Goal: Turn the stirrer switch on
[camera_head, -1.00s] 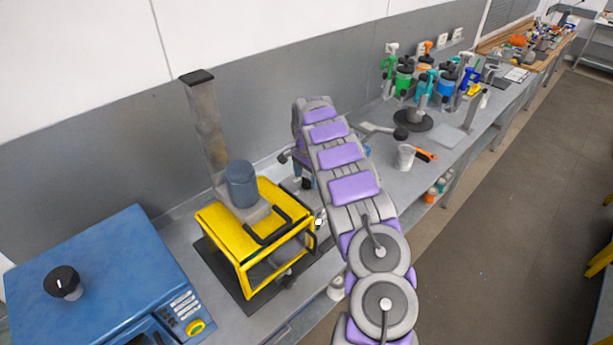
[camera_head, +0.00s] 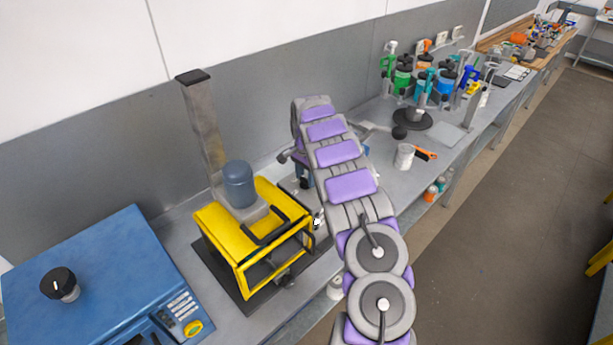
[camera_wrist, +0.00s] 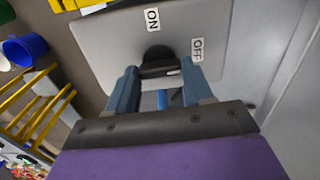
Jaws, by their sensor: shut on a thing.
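In the wrist view a black switch knob (camera_wrist: 157,53) sits on a grey plate (camera_wrist: 105,50). An ON label (camera_wrist: 152,19) is above the knob and an OFF label (camera_wrist: 197,48) is to its right. A small white mark on the knob's lower right lies nearer OFF than ON. My gripper (camera_wrist: 160,72) has its two blue fingers on either side of the knob, shut on it. In the head view my purple and grey arm hides the switch and most of the gripper.
A yellow frame (camera_head: 232,232) with a blue-grey cylinder (camera_head: 239,184) stands left of my arm on the grey bench. A blue machine (camera_head: 95,275) is at the lower left. A white cup (camera_head: 404,157) and bottles (camera_head: 403,78) stand beyond my arm.

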